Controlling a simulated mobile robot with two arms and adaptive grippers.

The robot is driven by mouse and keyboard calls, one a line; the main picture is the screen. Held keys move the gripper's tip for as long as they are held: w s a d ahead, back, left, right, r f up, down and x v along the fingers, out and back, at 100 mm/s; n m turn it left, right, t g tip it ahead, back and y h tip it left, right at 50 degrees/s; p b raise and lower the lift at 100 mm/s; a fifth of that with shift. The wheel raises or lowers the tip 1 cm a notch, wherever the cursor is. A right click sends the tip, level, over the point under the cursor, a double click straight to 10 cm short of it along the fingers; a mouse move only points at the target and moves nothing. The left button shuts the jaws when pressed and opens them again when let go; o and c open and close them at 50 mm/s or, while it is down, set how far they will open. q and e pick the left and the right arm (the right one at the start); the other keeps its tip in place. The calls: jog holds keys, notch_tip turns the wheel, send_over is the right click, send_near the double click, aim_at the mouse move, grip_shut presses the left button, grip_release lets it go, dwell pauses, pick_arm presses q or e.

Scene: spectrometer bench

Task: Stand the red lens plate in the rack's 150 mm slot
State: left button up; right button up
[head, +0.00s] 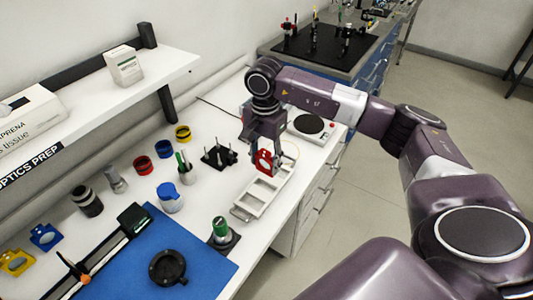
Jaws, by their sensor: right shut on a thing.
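The red lens plate (265,163) is held upright in my right gripper (266,148), which is shut on it with the fingers pointing down. It is over the far part of a white divided tray (243,216) on the bench. I cannot tell whether the plate touches the tray. The tray has several compartments and may be the rack; no slot label is readable. A black holder with upright pegs (218,156) stands just left of the gripper. My left gripper is not in view.
A hotplate (310,125) stands beyond the tray. A shelf (100,90) overhangs the back.

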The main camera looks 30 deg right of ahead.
jog(key=shift+w+d, duration=0.1)
jog(key=shift+d, duration=0.1)
jog(key=shift+a, duration=0.15)
jog(key=shift+f+b, duration=0.2)
jog(key=shift+b, duration=0.25)
jog(key=b, duration=0.6)
send_over(265, 188)
notch_tip(265, 188, down, 7)
jog(key=shift+f, duration=0.1)
jog(key=shift+f+b, duration=0.2)
jog(key=shift+b, duration=0.1)
dwell(0.4)
jog(key=o, duration=1.3)
